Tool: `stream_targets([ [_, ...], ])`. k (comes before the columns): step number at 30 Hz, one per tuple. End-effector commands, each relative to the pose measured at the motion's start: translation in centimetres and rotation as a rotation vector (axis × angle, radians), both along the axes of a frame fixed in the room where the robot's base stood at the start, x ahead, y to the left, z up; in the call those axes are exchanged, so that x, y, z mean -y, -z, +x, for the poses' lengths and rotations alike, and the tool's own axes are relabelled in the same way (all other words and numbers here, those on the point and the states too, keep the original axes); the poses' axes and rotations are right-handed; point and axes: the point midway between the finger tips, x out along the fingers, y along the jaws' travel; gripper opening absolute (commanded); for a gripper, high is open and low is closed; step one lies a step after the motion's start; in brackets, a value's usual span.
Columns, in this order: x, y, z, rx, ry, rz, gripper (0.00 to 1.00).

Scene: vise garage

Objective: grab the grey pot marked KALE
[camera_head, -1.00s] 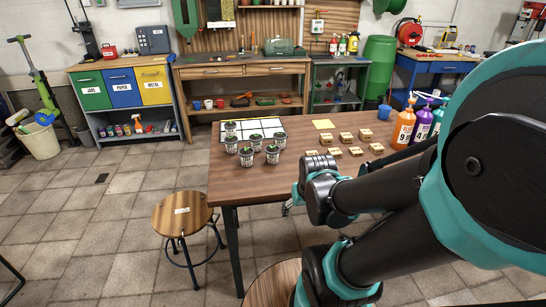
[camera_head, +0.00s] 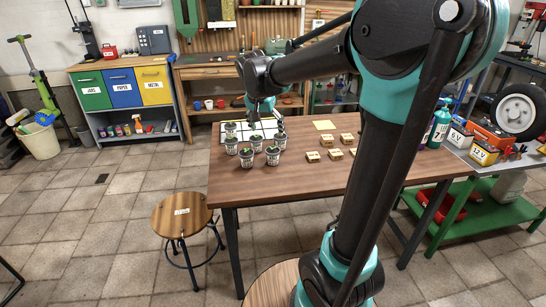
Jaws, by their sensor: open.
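Several small grey pots with green seedlings stand at the left end of the wooden table (camera_head: 300,178). They include a back left pot (camera_head: 231,128), a left pot (camera_head: 231,146), two front pots (camera_head: 246,158) (camera_head: 272,156) and a right pot (camera_head: 280,141). Their labels are too small to read, so I cannot tell which is marked KALE. My gripper (camera_head: 264,119) points down, open, over the back of this group, near the white gridded sheet. It appears apart from the pots. My arm hides part of the table's right side.
Small wooden blocks (camera_head: 313,156) sit mid-table near a yellow sheet (camera_head: 324,125). A round stool (camera_head: 181,213) stands on the floor at left. The table's front left is clear.

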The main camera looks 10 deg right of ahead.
Motion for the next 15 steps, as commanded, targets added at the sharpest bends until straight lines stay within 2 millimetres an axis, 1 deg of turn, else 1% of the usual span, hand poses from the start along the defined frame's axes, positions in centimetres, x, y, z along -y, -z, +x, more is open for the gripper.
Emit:
stream_targets([
  [1,-0.4,-0.5,0.6,0.004,0.013,-0.001,0.77],
  [2,-0.5,-0.6,0.9,0.005,0.021,-0.001,0.77],
  [5,-0.5,-0.1,1.4,0.009,0.031,-0.001,0.77],
  [8,-0.1,1.5,1.9,0.008,0.033,0.000,0.77],
  [15,0.9,6.0,3.5,0.008,0.032,-0.001,0.77],
])
